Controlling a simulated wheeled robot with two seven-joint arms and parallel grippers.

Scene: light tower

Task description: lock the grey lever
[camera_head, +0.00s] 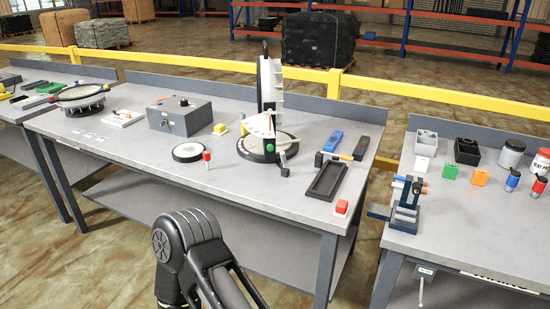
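I cannot tell for certain which part is the grey lever. One candidate is a thin grey lever-like rod (420,291) hanging under a small white label plate (424,271) below the front edge of the right table. Another possible place is the upright white and dark unit (270,85) on a round base, standing on the middle table with a dark handle at its top. A black arm of mine rises at the bottom centre and bends back down out of the picture. Neither of my grippers shows, so their distance from these parts is hidden.
The right table (480,240) holds a blue-grey vise (404,208), coloured blocks and cans. A gap separates these tables.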

